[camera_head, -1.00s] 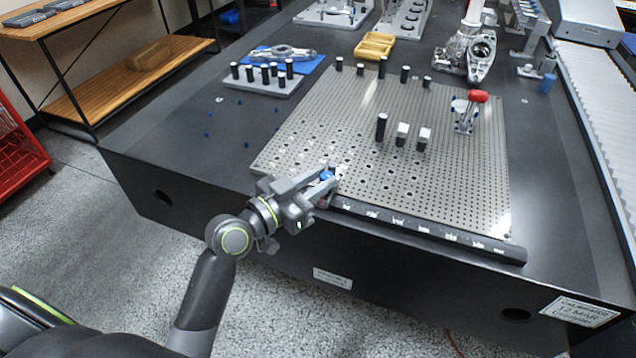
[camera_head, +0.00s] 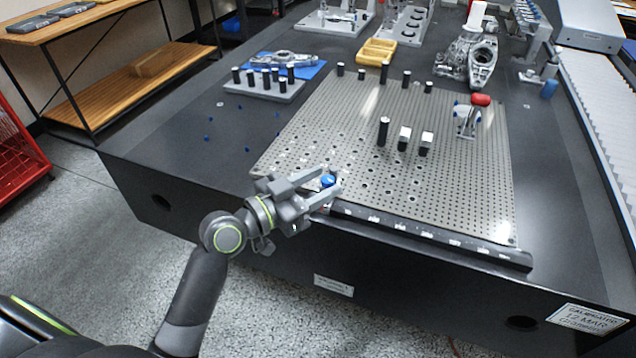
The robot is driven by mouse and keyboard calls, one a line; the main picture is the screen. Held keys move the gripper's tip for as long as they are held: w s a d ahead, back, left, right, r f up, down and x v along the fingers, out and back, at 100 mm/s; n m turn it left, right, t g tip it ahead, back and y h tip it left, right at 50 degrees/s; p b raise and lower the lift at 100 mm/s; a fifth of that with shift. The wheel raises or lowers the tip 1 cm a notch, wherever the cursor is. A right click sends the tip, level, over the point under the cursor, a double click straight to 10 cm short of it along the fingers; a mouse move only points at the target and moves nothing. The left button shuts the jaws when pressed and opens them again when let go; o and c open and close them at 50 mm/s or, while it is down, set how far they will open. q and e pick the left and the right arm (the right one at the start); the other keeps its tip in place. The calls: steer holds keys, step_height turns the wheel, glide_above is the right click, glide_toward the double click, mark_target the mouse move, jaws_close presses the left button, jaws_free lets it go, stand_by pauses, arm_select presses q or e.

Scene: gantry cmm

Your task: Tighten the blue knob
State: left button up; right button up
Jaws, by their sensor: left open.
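The blue knob (camera_head: 328,180) sits at the near left edge of the grey perforated plate (camera_head: 460,185). My left gripper (camera_head: 331,183) comes in from the left at the plate's near edge. Its two fingers are apart, one on the far side of the knob and one on the near side. I cannot tell whether either finger touches the knob. The base of the knob is partly hidden by the fingers. My right gripper is not in view.
Black posts (camera_head: 384,130) and a red-topped clamp (camera_head: 480,100) stand on the plate. A dark rail (camera_head: 430,237) with labels runs along the plate's near edge. A small block with black pins (camera_head: 262,88) stands back left. The dark table surface left of the plate is mostly clear.

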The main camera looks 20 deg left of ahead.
arm_select(q)
steer(key=b+v, duration=0.2)
steer(key=v, duration=1.5)
steer(key=shift+s+b, duration=0.2)
steer(key=shift+b, duration=0.1)
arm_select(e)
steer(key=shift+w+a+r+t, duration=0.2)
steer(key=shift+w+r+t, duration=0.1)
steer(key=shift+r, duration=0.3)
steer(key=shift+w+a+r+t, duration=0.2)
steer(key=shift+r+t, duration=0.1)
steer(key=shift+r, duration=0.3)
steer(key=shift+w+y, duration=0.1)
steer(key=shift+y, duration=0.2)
